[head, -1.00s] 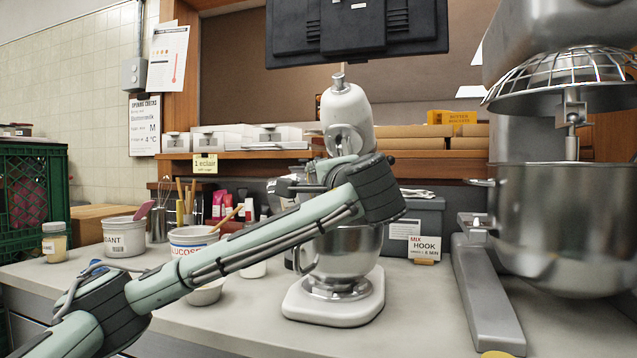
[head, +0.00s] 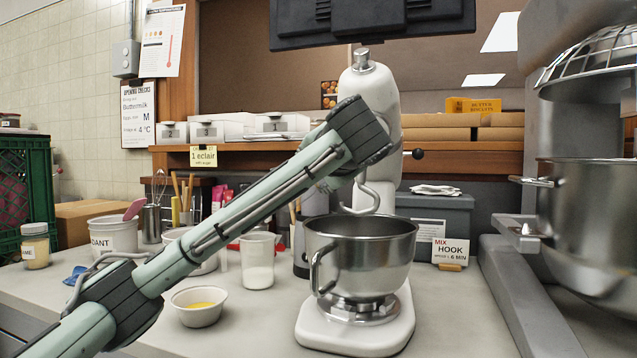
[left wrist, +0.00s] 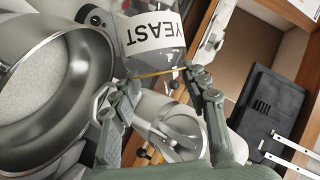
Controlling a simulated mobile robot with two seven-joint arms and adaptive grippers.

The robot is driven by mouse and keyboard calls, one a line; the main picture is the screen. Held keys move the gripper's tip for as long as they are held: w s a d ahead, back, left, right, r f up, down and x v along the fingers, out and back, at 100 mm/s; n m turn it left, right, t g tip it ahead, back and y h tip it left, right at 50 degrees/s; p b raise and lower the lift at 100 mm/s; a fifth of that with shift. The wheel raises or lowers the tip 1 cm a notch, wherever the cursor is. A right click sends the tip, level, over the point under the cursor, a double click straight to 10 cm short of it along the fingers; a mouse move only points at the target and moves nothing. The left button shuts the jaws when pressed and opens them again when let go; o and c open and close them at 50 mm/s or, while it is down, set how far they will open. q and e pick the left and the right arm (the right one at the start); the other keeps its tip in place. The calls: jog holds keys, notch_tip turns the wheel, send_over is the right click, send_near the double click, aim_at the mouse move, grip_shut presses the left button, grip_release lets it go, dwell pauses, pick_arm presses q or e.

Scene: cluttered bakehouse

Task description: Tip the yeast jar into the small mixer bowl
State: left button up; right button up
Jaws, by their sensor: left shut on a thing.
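The small mixer bowl (head: 342,262) is steel, with a side handle, and stands upright on the white mixer's base below a dough hook (head: 371,196). In the left wrist view a steel bowl (left wrist: 98,62) with pale, grainy contents fills the left side. The yeast jar (left wrist: 152,36) is clear with a white label that reads upside down there. My left gripper (left wrist: 163,84) is shut on the jar, beside the bowl in that view. In the head view my arm hides the gripper and jar. I cannot tell the jar's true tilt. My right gripper is out of view.
A white bowl with yellow contents (head: 199,308) and a clear jug (head: 258,262) stand left of the mixer. A large mixer bowl (head: 580,215) stands at right. The hook card (head: 450,250) and a grey bin (head: 428,208) are behind. The counter's front left is partly clear.

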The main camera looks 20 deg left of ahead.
pick_arm(q)
jog(key=n, duration=0.1)
jog(key=n+h+b, duration=0.2)
jog(key=n, duration=0.1)
jog(key=shift+a+r, duration=0.25)
jog(key=shift+a, duration=0.05)
jog(key=n+h+b, duration=0.2)
jog(key=n, duration=0.1)
jog(key=shift+f+h+b, duration=0.3)
jog(key=shift+h, duration=0.1)
jog(key=shift+r+n, duration=0.25)
jog(key=shift+n, duration=0.05)
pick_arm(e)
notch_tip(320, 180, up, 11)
pick_arm(q)
notch_tip(320, 180, up, 3)
jog(key=p, duration=0.3)
jog(key=shift+r, duration=0.15)
jog(key=shift+r+p, duration=0.25)
jog(key=shift+p, duration=0.05)
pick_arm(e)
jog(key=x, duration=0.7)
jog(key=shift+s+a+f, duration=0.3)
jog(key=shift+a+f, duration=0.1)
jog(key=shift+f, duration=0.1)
